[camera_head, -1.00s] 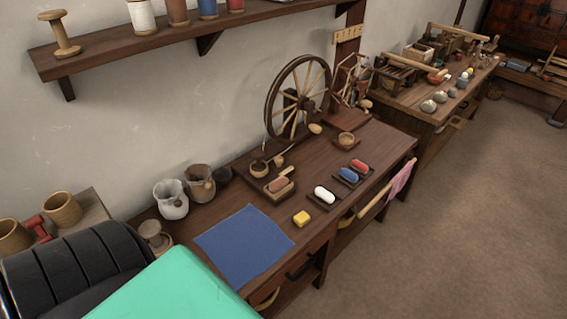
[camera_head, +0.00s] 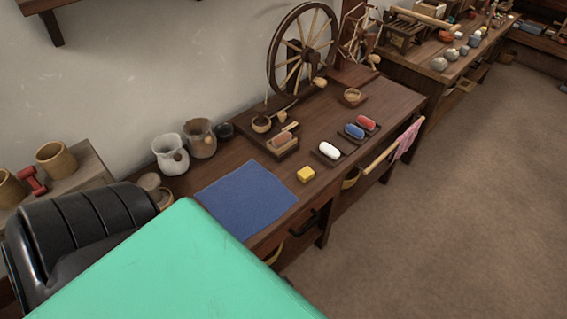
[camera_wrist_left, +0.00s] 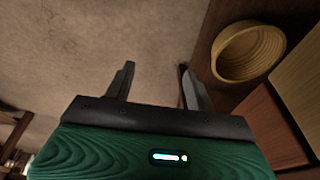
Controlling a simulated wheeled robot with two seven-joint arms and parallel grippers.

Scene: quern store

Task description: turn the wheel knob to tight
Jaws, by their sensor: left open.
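The spinning wheel (camera_head: 272,53) stands upright at the back of the dark wooden bench in the head view, with a round rim and pale spokes. A small pale wooden knob (camera_head: 320,82) shows at its lower right; I cannot tell its setting. My left gripper (camera_wrist_left: 158,85) shows only in the left wrist view. Its two fingers are apart with nothing between them, above bare floor. It is away from the wheel, which is not in that view. My right gripper is in neither view.
A pink cloth (camera_head: 408,140) hangs on the front rail. A round basket (camera_wrist_left: 248,52) is right of my left gripper. Floor at right is clear.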

